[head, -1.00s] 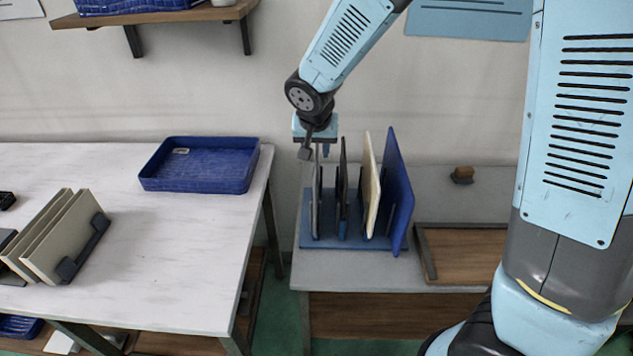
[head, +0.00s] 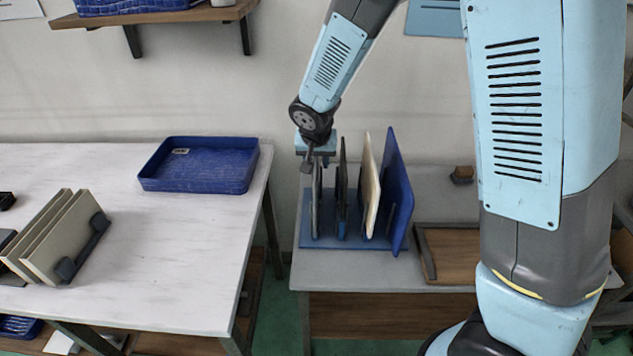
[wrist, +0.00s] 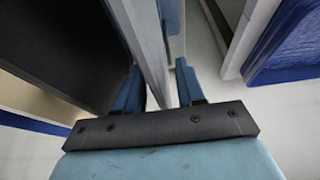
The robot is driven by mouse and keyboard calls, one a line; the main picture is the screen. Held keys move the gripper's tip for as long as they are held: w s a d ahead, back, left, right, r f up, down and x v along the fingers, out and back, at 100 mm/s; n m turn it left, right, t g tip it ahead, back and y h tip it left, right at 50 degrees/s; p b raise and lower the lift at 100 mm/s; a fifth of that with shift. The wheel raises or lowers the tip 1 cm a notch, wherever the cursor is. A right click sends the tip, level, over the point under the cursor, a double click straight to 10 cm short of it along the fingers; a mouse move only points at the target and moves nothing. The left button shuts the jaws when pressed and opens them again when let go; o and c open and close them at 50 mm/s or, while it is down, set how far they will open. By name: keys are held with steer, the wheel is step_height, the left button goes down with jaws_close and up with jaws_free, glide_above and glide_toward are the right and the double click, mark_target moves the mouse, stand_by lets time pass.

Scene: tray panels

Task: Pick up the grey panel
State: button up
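The grey panel (head: 316,205) stands upright at the left end of the blue rack (head: 350,242). In the wrist view the grey panel (wrist: 147,40) runs between the two blue fingers of my gripper (wrist: 160,88). The fingers are open, with a visible gap between the panel and the right finger; the panel lies close to the left finger. In the head view my gripper (head: 318,165) points down over the panel's upper edge, and the fingertips are hard to make out there.
A black panel (head: 342,190), a cream panel (head: 370,190) and a blue panel (head: 400,190) stand to the right in the rack. A blue tray (head: 200,182) and beige panels (head: 65,235) are on the white table (head: 170,270). A wooden tray (head: 455,255) lies right of the rack.

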jaws_close()
stand_by(0.6)
